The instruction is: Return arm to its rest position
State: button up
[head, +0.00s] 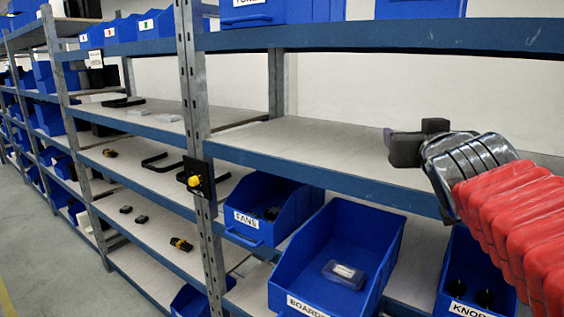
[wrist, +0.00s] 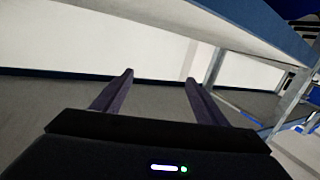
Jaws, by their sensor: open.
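My gripper (wrist: 158,80) shows in the wrist view with its two dark fingers spread apart and nothing between them. In the head view my gripper (head: 402,148) is a dark block at the right, at the end of my red ribbed arm. It is in front of the middle shelf (head: 330,148), above the blue bins. The fingers themselves are hard to make out in the head view.
Blue bins labelled FANS (head: 262,205), BOARDS (head: 318,262) and KNOBS (head: 462,268) stand on the lower shelf; the boards bin holds a clear-topped box (head: 344,274). A metal post (head: 193,95) carries a yellow knob (head: 193,181). Floor at far left is clear.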

jog(key=s+a+f+n+g+y, duration=0.1)
jog(key=s+a+f+g, duration=0.1)
jog(key=a+f, duration=0.25)
jog(key=s+a+f+g+y, duration=0.1)
jog(key=s+a+f+g, duration=0.15)
jog(key=f, duration=0.35)
jog(key=s+a+f+g+y, duration=0.1)
jog(key=s+f+g, duration=0.5)
jog(key=s+f, duration=1.3)
notch_tip(320, 180, down, 3)
jog(key=shift+a+f+y, duration=0.15)
jog(key=shift+a+y, duration=0.15)
jog(key=shift+a, duration=0.4)
